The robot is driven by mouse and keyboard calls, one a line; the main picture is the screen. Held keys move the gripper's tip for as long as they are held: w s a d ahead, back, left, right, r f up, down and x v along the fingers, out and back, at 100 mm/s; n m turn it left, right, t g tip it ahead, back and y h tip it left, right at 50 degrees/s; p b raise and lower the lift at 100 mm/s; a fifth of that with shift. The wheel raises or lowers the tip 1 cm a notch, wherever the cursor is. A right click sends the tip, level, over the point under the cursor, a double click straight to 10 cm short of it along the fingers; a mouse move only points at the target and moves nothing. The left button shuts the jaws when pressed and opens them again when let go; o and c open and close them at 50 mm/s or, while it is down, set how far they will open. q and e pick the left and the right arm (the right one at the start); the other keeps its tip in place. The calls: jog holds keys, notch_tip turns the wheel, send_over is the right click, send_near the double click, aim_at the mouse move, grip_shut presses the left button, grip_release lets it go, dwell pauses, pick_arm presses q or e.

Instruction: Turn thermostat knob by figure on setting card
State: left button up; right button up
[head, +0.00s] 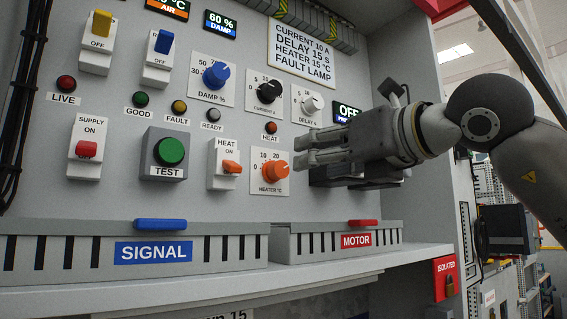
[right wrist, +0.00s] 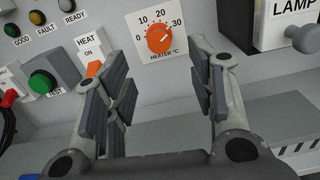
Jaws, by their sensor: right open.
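The orange thermostat knob (head: 275,172) sits on a white HEATER °C dial plate on the grey panel. In the right wrist view the knob (right wrist: 159,39) shows beyond the fingers, on a scale marked 0 to 30; its exact pointing is too small to read surely. The setting card (head: 302,50) above reads CURRENT 10 A, DELAY 15 S, HEATER 15 °C, FAULT LAMP. My right gripper (head: 303,150) is open and empty, just right of the knob in the head view, fingers apart and not touching it. My left gripper is out of view.
The orange HEAT switch (head: 231,167) is left of the knob, and the HEAT lamp (head: 271,128) above it. DAMP (head: 216,75), CURRENT (head: 268,93) and DELAY (head: 312,104) knobs are higher. A grey MOTOR duct (head: 310,241) with a red handle projects below.

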aim_at(282, 168)
jog(key=p+x, duration=0.2)
jog(key=x, duration=0.3)
jog(key=shift+w+a+r+p, duration=0.1)
jog(key=shift+a+r+p, duration=0.1)
jog(key=shift+p, duration=0.15)
jog(key=x, duration=0.2)
jog(key=p+x, duration=0.1)
jog(key=shift+w+f, duration=0.1)
jog(key=shift+f, duration=0.15)
jog(key=shift+w+a+p, duration=0.25)
jog(key=shift+p, duration=0.05)
jog(key=shift+d, duration=0.1)
jog(key=shift+f, duration=0.1)
jog(key=shift+c, duration=0.4)
jog(key=c, duration=0.9)
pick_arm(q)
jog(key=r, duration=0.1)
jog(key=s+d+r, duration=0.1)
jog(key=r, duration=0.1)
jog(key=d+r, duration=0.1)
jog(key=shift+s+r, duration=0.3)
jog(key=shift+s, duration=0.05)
pick_arm(e)
jog(key=shift+c, duration=0.2)
